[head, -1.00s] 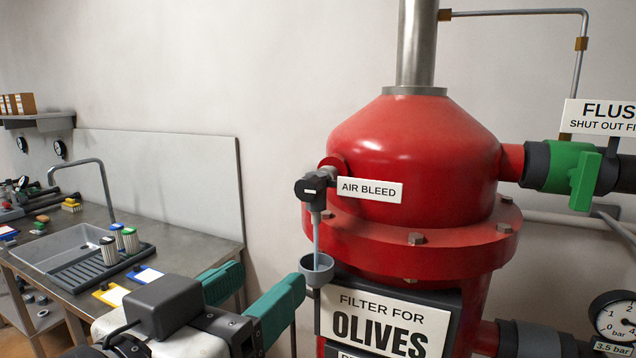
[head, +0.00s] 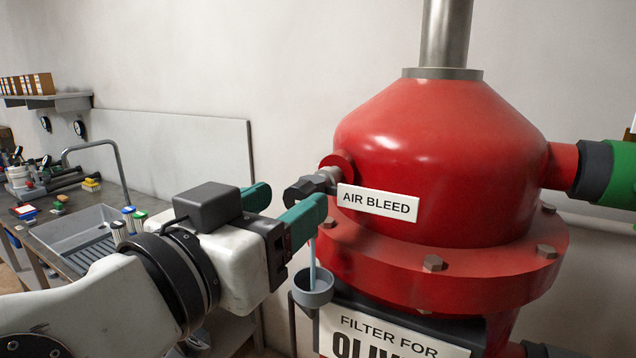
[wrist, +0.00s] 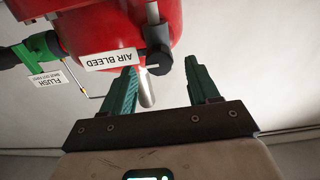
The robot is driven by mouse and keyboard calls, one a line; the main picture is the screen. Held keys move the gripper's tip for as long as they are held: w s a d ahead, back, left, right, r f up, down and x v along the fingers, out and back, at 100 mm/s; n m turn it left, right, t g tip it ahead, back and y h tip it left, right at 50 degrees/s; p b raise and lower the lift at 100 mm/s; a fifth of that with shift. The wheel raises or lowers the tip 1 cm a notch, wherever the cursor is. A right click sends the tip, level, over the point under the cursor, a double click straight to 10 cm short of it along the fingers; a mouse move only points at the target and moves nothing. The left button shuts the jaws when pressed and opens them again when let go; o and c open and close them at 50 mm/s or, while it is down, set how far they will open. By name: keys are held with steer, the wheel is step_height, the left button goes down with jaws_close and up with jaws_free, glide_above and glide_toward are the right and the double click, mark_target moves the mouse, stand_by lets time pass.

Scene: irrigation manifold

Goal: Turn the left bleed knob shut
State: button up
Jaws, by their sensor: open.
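The bleed knob (head: 303,190) is a dark grey knob on a short fitting at the left side of the red filter vessel (head: 430,150), beside the AIR BLEED label (head: 377,202). A thin stream of water (head: 312,252) falls below it into a grey cup (head: 314,288). My gripper (head: 295,195) is open with green fingers, at the knob's height; the near finger partly hides the knob's lower part. In the wrist view, which is upside down, the knob (wrist: 158,60) appears between the fingertips of my gripper (wrist: 160,68); contact cannot be told.
A bench with a sink (head: 80,228) and tap stands at the left. A green-handled valve (head: 612,175) is on the vessel's right. The vessel's bolted flange (head: 470,262) juts out below the label. The wall behind is plain, with a shelf (head: 50,101) far left.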

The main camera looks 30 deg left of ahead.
mark_target(291, 198)
steer(key=shift+w+p, duration=0.3)
steer(key=shift+w, duration=1.7)
steer(key=c, duration=1)
steer(key=shift+o, duration=0.2)
steer(key=shift+n, duration=0.3)
steer(key=n+p, duration=0.2)
steer(key=n, duration=0.1)
steer(key=shift+a+r+p, duration=0.1)
steer(key=shift+r+p, duration=0.05)
steer(key=shift+p, duration=0.2)
steer(key=shift+a+f+n+p, duration=0.1)
steer(key=shift+f+n+p, duration=0.1)
steer(key=shift+n+p, duration=2)
steer(key=shift+n+b, duration=0.4)
steer(key=shift+n, duration=0.1)
